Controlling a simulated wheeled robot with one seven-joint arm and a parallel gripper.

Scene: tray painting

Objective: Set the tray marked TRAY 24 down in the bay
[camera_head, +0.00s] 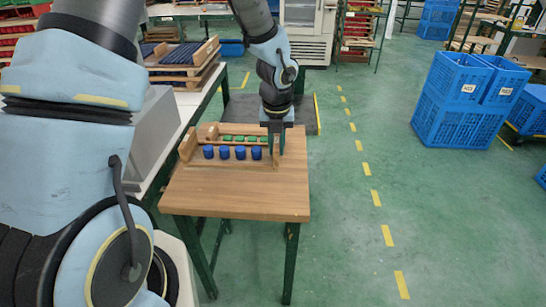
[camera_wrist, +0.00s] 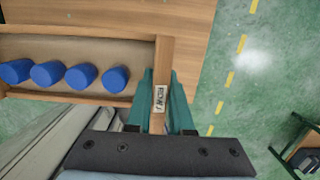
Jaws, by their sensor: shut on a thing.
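My gripper (camera_head: 276,146), with green fingers, is shut on the right end wall of a wooden tray (camera_head: 187,145) over the far part of the wooden table. In the wrist view, my gripper (camera_wrist: 163,98) has one finger on each side of the tray's end wall (camera_wrist: 165,58). A small white label shows there between the fingers, but its writing is too small to read surely. Several blue cylinders (camera_head: 240,153) stand in a row in the tray. I cannot tell whether the tray touches the table, and I cannot make out the bay clearly.
Several green pieces (camera_head: 242,139) lie in a row behind the blue cylinders. The near part of the wooden table (camera_head: 238,195) is clear. A workbench stands along the left, with stacked wooden trays (camera_head: 183,52). Blue crates (camera_head: 462,95) stand on the floor at right.

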